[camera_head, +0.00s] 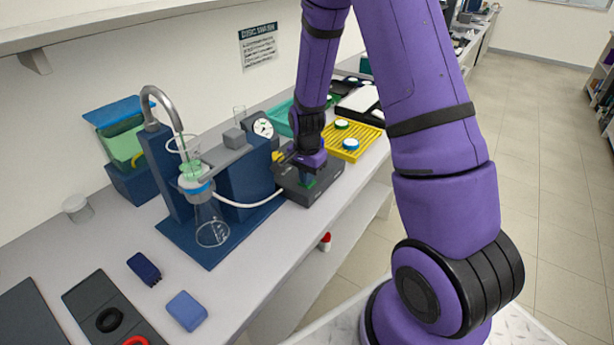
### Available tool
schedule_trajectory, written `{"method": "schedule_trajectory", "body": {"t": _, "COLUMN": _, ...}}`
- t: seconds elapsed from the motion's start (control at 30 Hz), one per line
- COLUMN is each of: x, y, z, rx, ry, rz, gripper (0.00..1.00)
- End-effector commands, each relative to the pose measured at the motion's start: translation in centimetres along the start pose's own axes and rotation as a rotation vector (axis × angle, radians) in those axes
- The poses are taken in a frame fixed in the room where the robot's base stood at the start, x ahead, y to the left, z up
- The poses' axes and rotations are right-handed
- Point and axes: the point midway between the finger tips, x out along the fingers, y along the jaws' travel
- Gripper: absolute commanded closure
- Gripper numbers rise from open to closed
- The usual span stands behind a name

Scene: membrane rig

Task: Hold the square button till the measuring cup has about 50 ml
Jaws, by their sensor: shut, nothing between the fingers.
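My gripper (308,178) is at the end of the purple arm, pointing down over a dark control box (322,189) on the bench. It looks shut, with nothing visible between the fingers. A small green patch, perhaps the square button (309,184), shows right at the fingertips; I cannot tell whether they touch or press it. I cannot tell surely which vessel is the measuring cup, and no scale marks are readable.
The blue rig stand (182,238) carries a curved metal spout (162,96), a round gauge (263,128) and a white hose (250,204). A yellow rack (350,152) lies right of the control box. Two blue blocks (187,310) and a dark tray (87,297) lie in front.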

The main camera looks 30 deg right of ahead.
Motion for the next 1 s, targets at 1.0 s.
{"method": "schedule_trajectory", "body": {"t": 1.0, "x": -1.0, "y": 0.5, "z": -0.3, "rx": 0.001, "ry": -0.007, "rz": 0.012, "gripper": 1.00}}
